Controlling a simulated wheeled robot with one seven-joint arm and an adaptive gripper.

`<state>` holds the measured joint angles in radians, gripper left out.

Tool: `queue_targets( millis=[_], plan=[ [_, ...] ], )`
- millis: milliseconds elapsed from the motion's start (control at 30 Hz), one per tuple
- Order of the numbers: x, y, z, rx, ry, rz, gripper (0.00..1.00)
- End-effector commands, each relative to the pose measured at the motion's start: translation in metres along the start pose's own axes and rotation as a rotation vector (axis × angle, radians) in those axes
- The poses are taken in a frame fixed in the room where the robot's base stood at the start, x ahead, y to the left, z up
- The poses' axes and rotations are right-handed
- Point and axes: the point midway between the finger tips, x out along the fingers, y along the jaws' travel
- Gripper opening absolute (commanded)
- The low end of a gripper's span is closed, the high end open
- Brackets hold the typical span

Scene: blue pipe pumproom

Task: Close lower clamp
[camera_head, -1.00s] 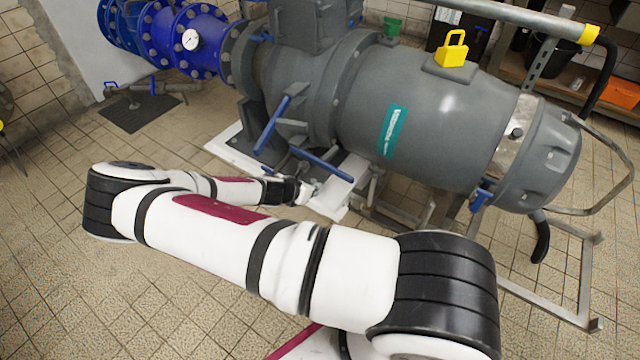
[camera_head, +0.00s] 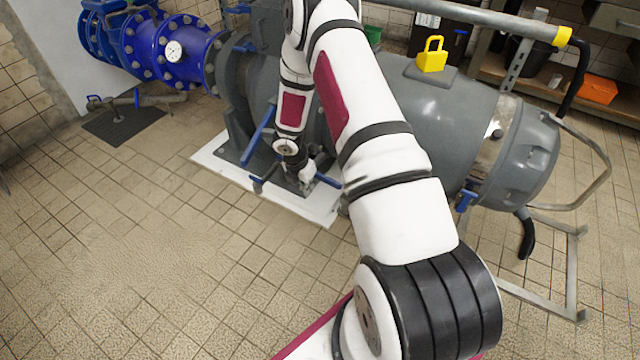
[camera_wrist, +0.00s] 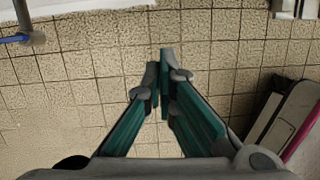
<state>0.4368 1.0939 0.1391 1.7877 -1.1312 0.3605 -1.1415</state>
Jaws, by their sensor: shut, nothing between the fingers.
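The clamp hardware with blue levers sits low on the grey pump. One long blue lever (camera_head: 257,138) slants down at the pump's side, left of my wrist. A second blue handle (camera_head: 328,180) shows just right of my wrist, low by the white base plate. Which of them is the lower clamp I cannot tell. My gripper (camera_wrist: 165,62) is shut and empty in the wrist view, with bare tiled floor behind its fingertips. At the wrist view's upper left, a blue bar (camera_wrist: 14,39) on a grey post stands apart from the fingers. In the head view the fingers are hard to make out.
The grey pump (camera_head: 455,110) fills the back, with a yellow padlock (camera_head: 432,56) on top. A small blue clamp (camera_head: 466,200) hangs at its right. Metal frame legs (camera_head: 572,270) stand on the right. The tiled floor (camera_head: 150,260) at left is clear.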

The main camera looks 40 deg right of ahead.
Motion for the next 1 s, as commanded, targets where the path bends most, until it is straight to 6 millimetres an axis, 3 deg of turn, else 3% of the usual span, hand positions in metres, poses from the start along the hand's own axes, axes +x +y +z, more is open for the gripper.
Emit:
queue_targets(
  millis=[100, 267, 467, 833, 1000],
  plan=[
    [-0.014, 0.006, 0.021, 0.004, -0.015, 0.034, 0.0],
    [-0.013, 0.009, 0.028, 0.001, -0.024, 0.045, 0.0],
    [0.016, 0.009, 0.028, 0.001, -0.022, 0.043, 0.0],
    [0.089, 0.012, 0.029, 0.002, -0.022, 0.044, 0.0],
    [0.089, 0.013, 0.055, 0.007, -0.024, 0.046, 0.0]
  ],
)
